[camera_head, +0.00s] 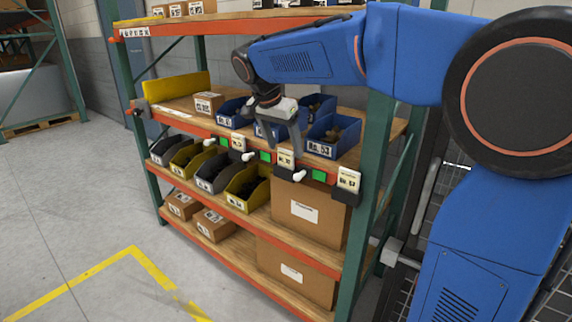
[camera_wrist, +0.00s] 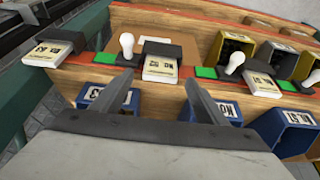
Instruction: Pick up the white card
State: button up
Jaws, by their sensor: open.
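Several white cards with yellow lower parts and black print stand in dark holders along the shelf's orange front edge. One white card (camera_head: 286,158) is directly below my gripper (camera_head: 282,146) in the head view. In the wrist view this card (camera_wrist: 160,68) shows between and just beyond the two fingertips of my gripper (camera_wrist: 158,79). The fingers are open and spread to either side of it, with nothing held. I cannot tell the exact gap between the fingertips and the card. Another card (camera_wrist: 54,52) is at the left and another (camera_wrist: 259,84) at the right in the wrist view.
White knobs (camera_wrist: 126,46) and green labels (camera_wrist: 206,72) sit between the cards. Blue bins (camera_head: 334,136) stand on the shelf behind the gripper. Yellow and dark bins (camera_head: 247,187) and a cardboard box (camera_head: 311,211) are below. A green post (camera_head: 371,170) stands right of the cards.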

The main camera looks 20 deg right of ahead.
jog(key=shift+d+f, duration=0.15)
jog(key=shift+f, duration=0.25)
jog(key=c, duration=1.4)
jog(key=shift+w+r, duration=0.1)
